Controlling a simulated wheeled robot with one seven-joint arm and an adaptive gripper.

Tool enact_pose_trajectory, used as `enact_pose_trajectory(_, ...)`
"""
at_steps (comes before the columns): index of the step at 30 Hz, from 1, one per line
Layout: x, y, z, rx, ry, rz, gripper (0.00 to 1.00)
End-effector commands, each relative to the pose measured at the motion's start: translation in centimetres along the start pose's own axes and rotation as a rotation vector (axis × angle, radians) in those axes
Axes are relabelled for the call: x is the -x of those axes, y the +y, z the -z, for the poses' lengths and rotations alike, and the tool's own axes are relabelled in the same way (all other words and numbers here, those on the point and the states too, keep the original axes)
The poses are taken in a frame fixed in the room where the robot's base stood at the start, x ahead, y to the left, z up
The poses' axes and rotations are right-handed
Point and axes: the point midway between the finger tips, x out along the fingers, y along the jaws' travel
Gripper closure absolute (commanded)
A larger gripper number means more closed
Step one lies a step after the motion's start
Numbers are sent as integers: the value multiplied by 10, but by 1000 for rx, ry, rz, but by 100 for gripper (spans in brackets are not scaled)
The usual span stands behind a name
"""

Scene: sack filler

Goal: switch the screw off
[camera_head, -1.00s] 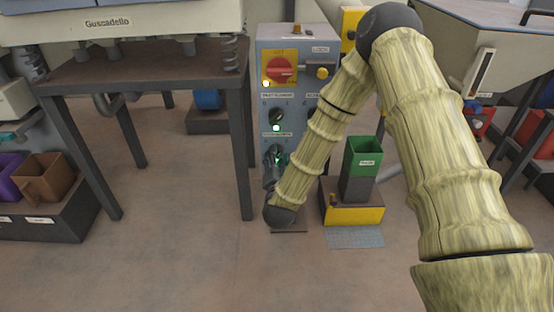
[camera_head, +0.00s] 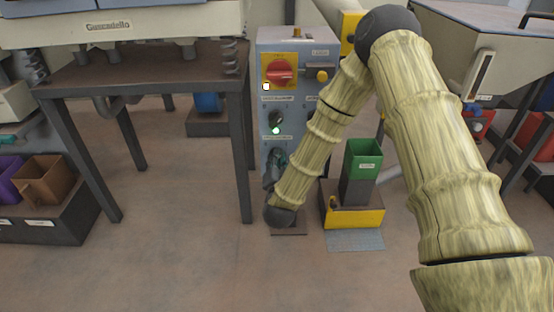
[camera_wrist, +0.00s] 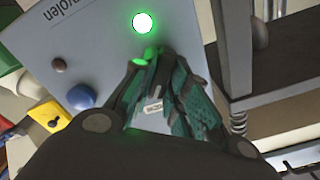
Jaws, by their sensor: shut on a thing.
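The grey control box (camera_head: 305,105) stands in the middle of the head view, with a red rotary switch (camera_head: 281,71) on a yellow plate near its top. A dark knob (camera_head: 276,117) sits lower, with a lit green lamp (camera_head: 276,130) just below it. My gripper (camera_head: 275,160) is at the lower front of the box. In the wrist view, the teal fingers of my gripper (camera_wrist: 168,88) are closed together at the panel, just below a glowing green lamp (camera_wrist: 142,22). They are shut on a lower panel switch, which they almost wholly hide.
A dark table (camera_head: 150,73) stands close left of the box. A green bin (camera_head: 363,160) on a yellow base (camera_head: 353,217) stands to the right. A blue button (camera_wrist: 81,96) and a brown button (camera_wrist: 60,65) are on the panel beside my fingers. Open floor lies in front.

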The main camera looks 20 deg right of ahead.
Motion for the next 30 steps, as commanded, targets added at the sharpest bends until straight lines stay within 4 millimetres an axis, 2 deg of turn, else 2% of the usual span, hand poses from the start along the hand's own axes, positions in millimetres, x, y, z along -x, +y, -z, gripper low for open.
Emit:
enact_pose_trajectory(11, 1, -5, 3, 225, -3, 2, 100)
enact_pose_trajectory(30, 2, -6, 0, 831, -4, 3, 100)
